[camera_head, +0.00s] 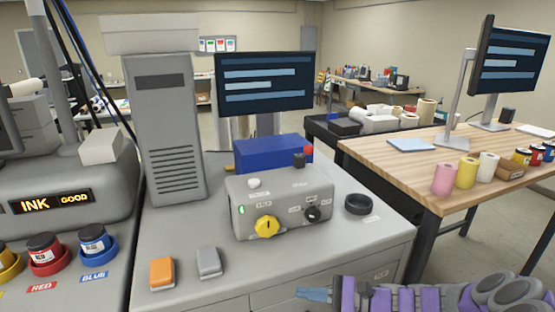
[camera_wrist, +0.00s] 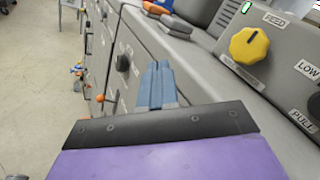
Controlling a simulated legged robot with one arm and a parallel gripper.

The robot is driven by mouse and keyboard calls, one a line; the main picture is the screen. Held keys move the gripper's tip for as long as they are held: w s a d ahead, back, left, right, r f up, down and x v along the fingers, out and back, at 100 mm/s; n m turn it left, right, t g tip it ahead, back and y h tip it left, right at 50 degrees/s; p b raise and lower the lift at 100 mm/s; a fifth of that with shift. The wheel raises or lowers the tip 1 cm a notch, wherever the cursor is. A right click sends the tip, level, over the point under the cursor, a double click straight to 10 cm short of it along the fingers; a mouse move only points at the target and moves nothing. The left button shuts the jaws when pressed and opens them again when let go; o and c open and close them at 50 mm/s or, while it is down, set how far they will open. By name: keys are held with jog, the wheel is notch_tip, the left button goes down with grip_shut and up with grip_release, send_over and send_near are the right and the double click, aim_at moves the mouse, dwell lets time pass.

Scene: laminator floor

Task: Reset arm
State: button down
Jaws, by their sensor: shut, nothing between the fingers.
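My arm, purple and grey, lies low across the bottom right of the head view, in front of the grey machine cabinet (camera_head: 330,262). My gripper (camera_head: 308,294) points left there, with its blue fingers at the lower edge of the picture. In the wrist view my gripper (camera_wrist: 157,72) shows its two blue fingers together, with nothing between them. It is beside the cabinet front and apart from the control box (camera_wrist: 285,55). The rest of the arm is cut off by the frame.
The control box with a yellow knob (camera_head: 266,226) stands on the cabinet. An orange block (camera_head: 162,273) and a grey block (camera_head: 209,262) lie left of it. A wooden table (camera_head: 440,165) with colored rolls is to the right. Floor (camera_wrist: 40,120) shows left of my gripper.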

jog(key=s+a+r+n+g+h, duration=0.1)
jog(key=s+a+n+g+h, duration=0.15)
jog(key=s, duration=0.35)
jog(key=s+a+r+n+g+h, duration=0.1)
jog(key=s+a+n+g+h, duration=0.2)
jog(key=s, duration=0.4)
jog(key=s+a+r+n+g+h, duration=0.1)
jog(key=s+r+n+g+h, duration=0.15)
jog(key=s+n, duration=0.3)
jog(key=s+d+f+n+t+h, duration=0.1)
jog(key=s+d+n+t+h, duration=0.1)
jog(key=s+d+h, duration=0.8)
jog(key=s+d+t, duration=0.1)
jog(key=s+d, duration=0.1)
jog(key=d, duration=0.1)
jog(key=shift+s+f, duration=0.2)
jog(key=shift+s, duration=0.1)
jog(key=shift+n, duration=0.3)
